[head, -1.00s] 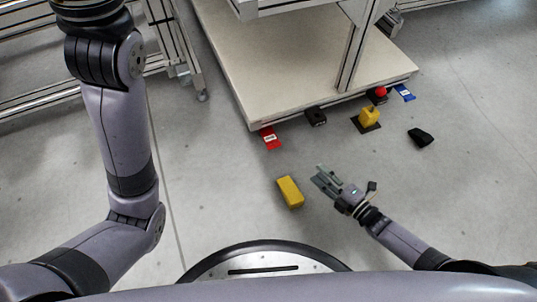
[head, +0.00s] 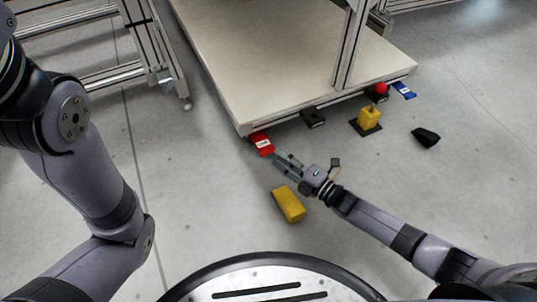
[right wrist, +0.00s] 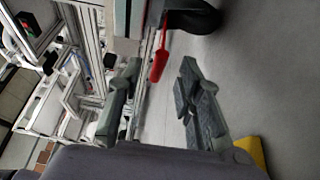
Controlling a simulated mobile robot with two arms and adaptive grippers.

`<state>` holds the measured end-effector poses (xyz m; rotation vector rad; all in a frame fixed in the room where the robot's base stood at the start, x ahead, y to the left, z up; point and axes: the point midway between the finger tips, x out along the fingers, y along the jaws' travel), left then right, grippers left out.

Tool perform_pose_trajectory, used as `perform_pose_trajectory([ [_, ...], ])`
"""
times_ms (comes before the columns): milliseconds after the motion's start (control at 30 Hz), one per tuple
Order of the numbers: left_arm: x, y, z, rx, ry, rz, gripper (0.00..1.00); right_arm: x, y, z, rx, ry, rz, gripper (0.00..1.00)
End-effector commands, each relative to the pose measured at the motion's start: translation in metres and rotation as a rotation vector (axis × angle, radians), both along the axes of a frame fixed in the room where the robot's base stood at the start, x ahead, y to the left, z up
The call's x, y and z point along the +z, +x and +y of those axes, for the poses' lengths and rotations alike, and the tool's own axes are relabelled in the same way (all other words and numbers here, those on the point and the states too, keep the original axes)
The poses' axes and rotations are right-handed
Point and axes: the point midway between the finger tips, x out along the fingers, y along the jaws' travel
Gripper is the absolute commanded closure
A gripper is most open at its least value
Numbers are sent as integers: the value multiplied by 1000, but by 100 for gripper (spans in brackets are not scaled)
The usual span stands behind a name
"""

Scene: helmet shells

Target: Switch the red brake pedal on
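The red brake pedal (head: 262,143), with a white label, sits low at the near left corner of the platform. It also shows in the right wrist view (right wrist: 160,62), seen edge-on as a slanted red bar. My right gripper (head: 282,160) is just to the near right of the pedal, pointing towards it, with nothing in its grasp. In the right wrist view its two fingers (right wrist: 155,100) are well apart, and the red pedal appears between them, farther ahead. I see no contact. My left arm shows at the left, but its gripper is out of the frame.
A yellow block (head: 289,205) lies on the floor below my right gripper in the head view. A black pedal (head: 313,118), a yellow device (head: 368,120), a red button (head: 381,88) and a blue pedal (head: 404,90) line the platform edge (head: 330,95). A black object (head: 426,137) lies right.

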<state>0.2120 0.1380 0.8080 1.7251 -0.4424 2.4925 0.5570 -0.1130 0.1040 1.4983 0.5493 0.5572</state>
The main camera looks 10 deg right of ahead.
Motion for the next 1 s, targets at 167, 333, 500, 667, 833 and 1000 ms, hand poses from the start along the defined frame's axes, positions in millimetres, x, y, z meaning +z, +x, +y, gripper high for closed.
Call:
perform_pose_trajectory([
  [167, -25, 0, 0, 0, 0, 0, 67, -4, 26, 22, 1, 1, -3, 67],
  [333, -34, 0, 0, 0, 1, 0, 67, -2, 39, 34, 0, 1, 0, 67],
  [500, -35, 0, 0, 0, 1, 0, 67, 0, 44, 37, 0, 1, 1, 67],
  [667, -34, 0, 0, 0, 1, 0, 67, 0, 44, 37, 0, 0, 1, 67],
  [833, -34, 0, 0, 0, 1, 0, 67, 0, 43, 37, 0, 1, 1, 75],
  [1000, -34, 0, 0, 1, 1, 1, 67, 0, 43, 37, 0, 1, 1, 86],
])
